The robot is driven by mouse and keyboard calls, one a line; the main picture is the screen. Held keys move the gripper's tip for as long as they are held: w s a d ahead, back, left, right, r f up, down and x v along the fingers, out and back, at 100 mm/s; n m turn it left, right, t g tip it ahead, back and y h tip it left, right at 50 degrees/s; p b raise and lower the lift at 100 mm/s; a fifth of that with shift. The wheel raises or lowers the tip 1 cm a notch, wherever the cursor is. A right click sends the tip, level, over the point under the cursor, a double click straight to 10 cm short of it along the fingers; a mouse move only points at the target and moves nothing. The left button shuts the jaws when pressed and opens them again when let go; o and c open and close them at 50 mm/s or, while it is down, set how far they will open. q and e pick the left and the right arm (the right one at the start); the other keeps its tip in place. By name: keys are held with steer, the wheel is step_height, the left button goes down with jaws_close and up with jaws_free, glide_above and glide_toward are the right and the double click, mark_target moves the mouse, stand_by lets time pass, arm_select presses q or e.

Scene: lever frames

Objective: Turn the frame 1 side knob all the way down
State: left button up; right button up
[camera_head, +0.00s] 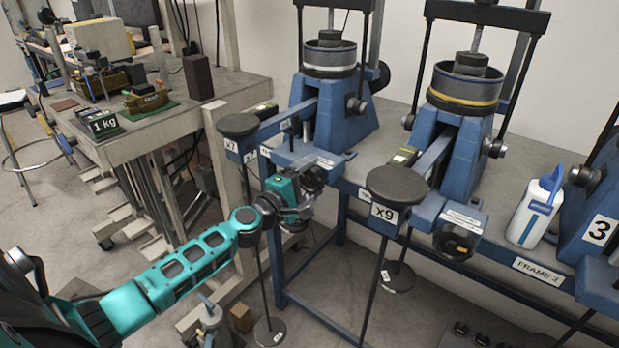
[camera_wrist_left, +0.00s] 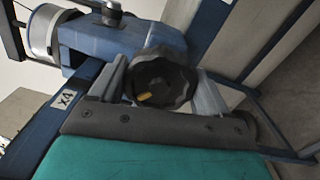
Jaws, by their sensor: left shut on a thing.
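The left blue lever frame (camera_head: 345,115) stands at the back middle of the head view. Its black knob (camera_wrist_left: 163,78) shows in the left wrist view, lobed at the rim with a yellow mark at lower left, below a blue housing (camera_wrist_left: 125,40). My left gripper (camera_head: 308,186) reaches the front of this frame from the left. In the wrist view its two grey fingers (camera_wrist_left: 163,86) are shut on the knob, one on each side. In the head view the gripper mostly hides this knob. My right gripper is not in view.
A second blue frame (camera_head: 465,135) with its own black front knob (camera_head: 455,241) stands to the right. Round-topped weight hangers (camera_head: 398,185) hang close to the gripper. A white bottle (camera_head: 535,208) stands further right. A workbench (camera_head: 170,115) is at left.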

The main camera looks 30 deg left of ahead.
arm_select(q)
steer(key=shift+a+r+n, duration=0.25)
steer(key=shift+n, duration=0.75)
steer(key=o, duration=1.1)
steer(key=shift+w+f, duration=0.1)
steer(key=shift+f, duration=0.05)
steer(key=shift+o, duration=1.4)
steer(key=shift+w+f, duration=0.1)
steer(key=shift+s+d, duration=0.1)
steer(key=shift+s, duration=0.45)
steer(key=shift+s+a, duration=0.2)
steer(key=shift+s, duration=2.35)
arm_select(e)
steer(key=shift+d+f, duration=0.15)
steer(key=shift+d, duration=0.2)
